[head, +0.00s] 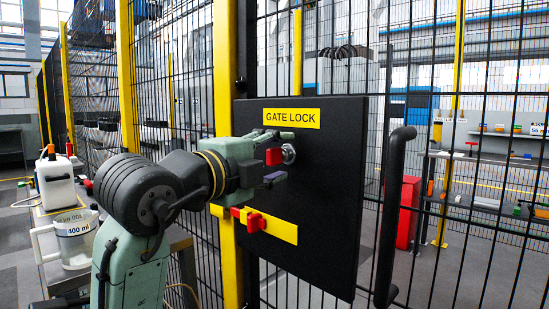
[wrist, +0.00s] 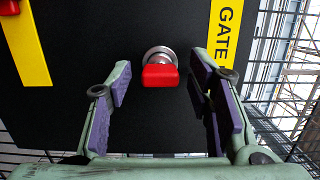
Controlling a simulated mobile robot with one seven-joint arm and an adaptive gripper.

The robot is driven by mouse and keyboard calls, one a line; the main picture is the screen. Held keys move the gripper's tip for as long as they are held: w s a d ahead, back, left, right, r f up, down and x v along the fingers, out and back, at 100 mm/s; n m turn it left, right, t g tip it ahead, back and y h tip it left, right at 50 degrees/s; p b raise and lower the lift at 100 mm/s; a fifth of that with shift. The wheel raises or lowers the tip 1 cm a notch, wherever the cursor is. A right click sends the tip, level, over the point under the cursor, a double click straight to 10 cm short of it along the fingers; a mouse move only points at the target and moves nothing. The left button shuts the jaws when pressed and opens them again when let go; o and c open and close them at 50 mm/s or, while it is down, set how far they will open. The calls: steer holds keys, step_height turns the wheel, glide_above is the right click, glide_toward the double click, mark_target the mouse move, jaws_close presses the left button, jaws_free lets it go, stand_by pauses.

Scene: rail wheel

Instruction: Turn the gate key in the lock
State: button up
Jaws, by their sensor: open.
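The gate key has a red head (head: 274,157) and sits in a round silver lock (head: 289,153) on the black gate lock panel (head: 335,200). In the wrist view, the red key head (wrist: 160,76) is in front of the silver lock ring (wrist: 158,54). My gripper (head: 283,157) is at the panel, with one finger above the key and one below it in the head view. In the wrist view, its purple-padded fingers (wrist: 159,80) are open on either side of the key, with a visible gap on both sides. The key's shaft is hidden.
A yellow "GATE LOCK" label (head: 292,118) is above the lock. A yellow strip (head: 275,229) with a red piece (head: 251,219) is below my gripper. A black vertical handle (head: 393,215) stands to the right. Mesh fence surrounds the panel. A white jug (head: 75,245) stands at left.

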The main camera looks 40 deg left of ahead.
steer(key=shift+s, duration=0.1)
steer(key=s, duration=1.1)
steer(key=shift+s+d, duration=0.4)
